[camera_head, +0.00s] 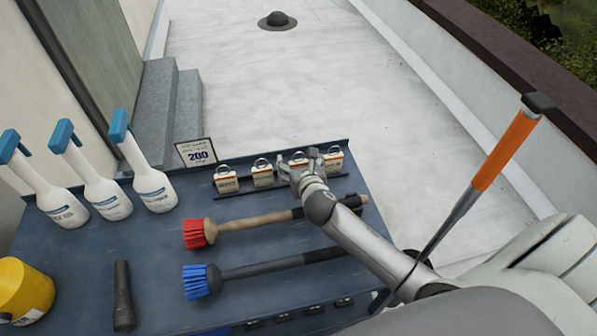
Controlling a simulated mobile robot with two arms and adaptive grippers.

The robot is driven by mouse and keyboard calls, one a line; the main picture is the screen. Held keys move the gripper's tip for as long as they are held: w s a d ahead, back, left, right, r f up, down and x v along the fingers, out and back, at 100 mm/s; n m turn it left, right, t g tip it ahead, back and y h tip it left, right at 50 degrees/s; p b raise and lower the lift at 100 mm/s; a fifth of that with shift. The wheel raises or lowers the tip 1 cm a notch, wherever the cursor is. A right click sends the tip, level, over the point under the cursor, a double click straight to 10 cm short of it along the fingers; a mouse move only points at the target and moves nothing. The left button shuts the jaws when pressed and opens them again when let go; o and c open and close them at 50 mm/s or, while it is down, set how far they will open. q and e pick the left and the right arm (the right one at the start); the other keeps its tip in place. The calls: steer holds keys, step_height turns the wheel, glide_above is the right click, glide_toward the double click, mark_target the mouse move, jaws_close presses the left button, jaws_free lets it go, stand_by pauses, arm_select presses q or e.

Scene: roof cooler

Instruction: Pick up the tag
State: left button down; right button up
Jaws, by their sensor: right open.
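The left one (226,184) and the second one (262,177) show clearly. The third tag (298,159) is partly hidden behind my right gripper (299,163). The right one (333,161) stands just beside the gripper. My right gripper is open, its fingers over the row near the third and right tags. I cannot tell whether it touches one. My left gripper is not in view.
On the blue table (150,262) lie a red brush (240,222), a blue brush (235,275) and a black flashlight (123,295). White bottles (105,198), a "200" card (197,153) and a yellow container (25,290) stand left. An orange-handled tool (505,150) rises at right.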

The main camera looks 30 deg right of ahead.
steer(key=c, duration=1)
steer(key=shift+c, duration=0.6)
steer(key=shift+r, duration=0.1)
